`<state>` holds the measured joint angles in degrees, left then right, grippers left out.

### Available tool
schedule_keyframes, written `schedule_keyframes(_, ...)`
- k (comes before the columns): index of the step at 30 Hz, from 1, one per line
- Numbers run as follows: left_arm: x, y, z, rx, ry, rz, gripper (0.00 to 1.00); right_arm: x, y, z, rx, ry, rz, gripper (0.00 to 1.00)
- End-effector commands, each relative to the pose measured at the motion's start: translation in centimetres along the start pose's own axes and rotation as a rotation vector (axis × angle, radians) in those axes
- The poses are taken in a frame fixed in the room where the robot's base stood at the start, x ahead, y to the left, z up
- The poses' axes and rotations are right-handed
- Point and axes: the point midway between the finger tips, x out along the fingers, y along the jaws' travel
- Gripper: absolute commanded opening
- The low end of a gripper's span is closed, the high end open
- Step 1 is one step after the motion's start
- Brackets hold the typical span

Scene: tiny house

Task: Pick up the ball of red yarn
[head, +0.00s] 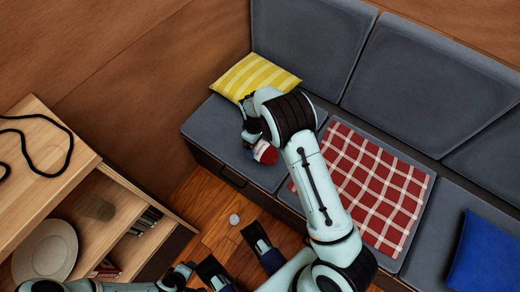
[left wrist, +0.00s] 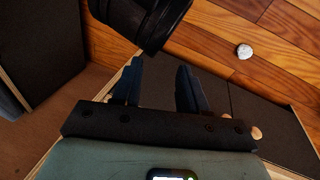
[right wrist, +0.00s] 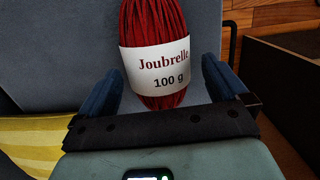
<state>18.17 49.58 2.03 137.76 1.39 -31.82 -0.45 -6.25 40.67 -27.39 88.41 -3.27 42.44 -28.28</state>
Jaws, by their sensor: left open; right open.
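The ball of red yarn (right wrist: 155,95) has a white paper label reading "Joubrelle 100 g". In the right wrist view it lies on the grey bench cushion, between and just beyond the spread fingers of my right gripper (right wrist: 165,88). The gripper is open and I see no clear contact with the yarn. In the head view the yarn (head: 265,153) shows partly, much of it hidden by my right arm and gripper. My left gripper (left wrist: 160,85) is open and empty, away from the yarn above the wooden floor.
The grey bench (head: 222,130) carries a yellow striped pillow (head: 255,76), a red checked cloth (head: 370,190) and a blue pillow (head: 488,255). A wooden shelf (head: 110,205) with a plate (head: 45,250) stands at left. A small white round object (head: 234,219) lies on the floor.

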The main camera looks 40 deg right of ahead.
Motion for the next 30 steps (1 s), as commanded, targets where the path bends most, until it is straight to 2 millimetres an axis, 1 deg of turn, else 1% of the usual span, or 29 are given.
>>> schedule_keyframes(1,0.3,-0.1,-0.3,-0.001,0.008,-0.001,0.43,0.8,0.1,0.2,0.001,-0.004,-0.001,1.00)
schedule_keyframes(6,1.4,-0.5,-1.6,-0.004,0.045,-0.004,0.43,3.5,0.3,0.6,0.001,-0.006,-0.001,1.00)
schedule_keyframes(9,1.6,-0.6,-2.1,-0.005,0.061,-0.005,0.43,4.7,0.3,0.6,0.001,-0.005,-0.001,1.00)
schedule_keyframes(16,1.6,-0.6,-2.3,-0.005,0.066,-0.005,0.43,4.7,0.3,0.5,0.001,-0.002,0.000,1.00)
schedule_keyframes(17,1.6,-0.6,-2.3,-0.005,0.066,-0.005,0.43,4.7,0.3,0.5,0.001,-0.002,-0.001,0.94)
schedule_keyframes(18,1.6,-0.6,-2.3,-0.005,0.066,-0.005,0.43,4.7,0.3,0.5,0.001,-0.002,-0.001,0.80)
schedule_keyframes(20,1.6,-0.6,-2.2,-0.005,0.066,-0.005,0.43,4.7,0.3,0.5,0.001,-0.002,-0.001,0.61)
schedule_keyframes(21,1.6,-0.6,-2.2,-0.005,0.066,-0.005,0.43,4.7,0.3,0.5,0.000,-0.002,-0.001,0.60)
schedule_keyframes(30,1.5,-0.6,-2.2,-0.005,0.064,-0.004,0.43,4.5,0.3,0.5,0.001,-0.001,-0.001,0.59)
